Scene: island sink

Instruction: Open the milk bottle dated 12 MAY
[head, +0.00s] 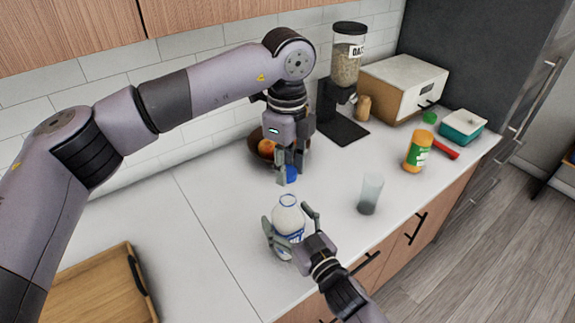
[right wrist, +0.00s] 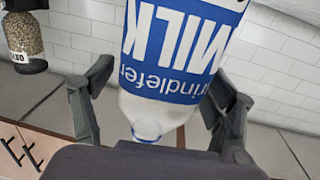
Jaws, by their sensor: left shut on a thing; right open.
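The milk bottle (head: 287,222) stands upright near the counter's front edge, and its neck shows a blue rim with no cap on it. In the right wrist view the bottle (right wrist: 170,60) shows a blue MILK label upside down; no date is readable. My left gripper (head: 287,172) is above and behind the bottle, shut on a blue cap (head: 291,174), apart from the neck. My right gripper (head: 291,232) is open around the bottle's body. Its fingers (right wrist: 160,112) stand on both sides of the bottle, and gaps show beside it.
A clear glass (head: 370,194) stands right of the bottle. A fruit bowl (head: 258,153) is behind my left gripper. An orange-lidded jar (head: 418,151), a red-handled tool (head: 445,151), a teal box (head: 462,127) and an oat dispenser (head: 348,60) are farther right. A wooden tray (head: 90,290) lies front left.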

